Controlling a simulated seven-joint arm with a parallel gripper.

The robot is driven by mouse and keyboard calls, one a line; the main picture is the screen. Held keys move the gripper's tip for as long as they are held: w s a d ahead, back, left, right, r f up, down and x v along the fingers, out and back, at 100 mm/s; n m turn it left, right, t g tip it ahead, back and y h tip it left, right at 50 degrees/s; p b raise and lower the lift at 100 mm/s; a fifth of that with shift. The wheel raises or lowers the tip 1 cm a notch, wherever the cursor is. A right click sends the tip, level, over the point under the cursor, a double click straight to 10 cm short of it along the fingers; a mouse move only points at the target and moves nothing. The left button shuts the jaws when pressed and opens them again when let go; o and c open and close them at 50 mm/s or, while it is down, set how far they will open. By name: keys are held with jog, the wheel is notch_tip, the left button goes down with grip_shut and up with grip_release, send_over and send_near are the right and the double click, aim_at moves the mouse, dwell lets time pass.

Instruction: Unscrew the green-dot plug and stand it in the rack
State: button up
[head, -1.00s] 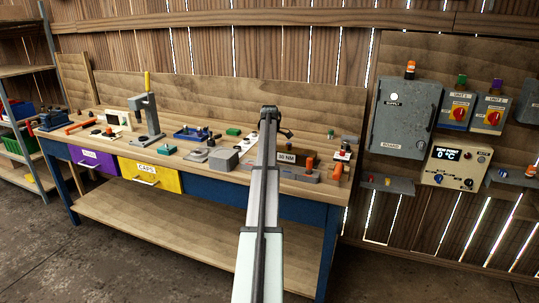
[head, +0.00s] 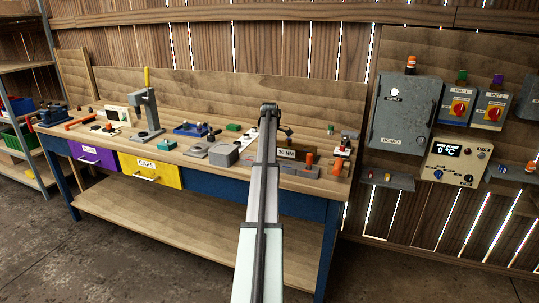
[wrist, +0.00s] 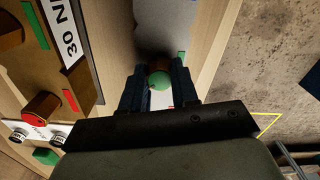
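The green-dot plug (wrist: 160,80) shows in the wrist view as a round green top on a brownish body, at the end of a grey block (wrist: 165,22). A small green mark lies beside it. My gripper (wrist: 160,84) has its two dark fingers close against both sides of the plug, with no clear gap. Whether the plug's thread is engaged is hidden. A brown wooden block (wrist: 30,60), likely the rack, has green and red stripes and a "30 NM" label beside it. A red-topped plug (wrist: 42,107) is at this block. In the head view my arm hides the fingers and plug.
In the head view the workbench (head: 200,240) carries a press stand (head: 148,115), a grey box (head: 223,155) and an orange part (head: 309,160) right of my arm. A wall panel (head: 405,110) stands to the right. The bench edge lies near my gripper in the wrist view.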

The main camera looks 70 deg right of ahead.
jog(key=o, duration=0.5)
jog(key=shift+r, duration=0.2)
jog(key=shift+r, duration=2.35)
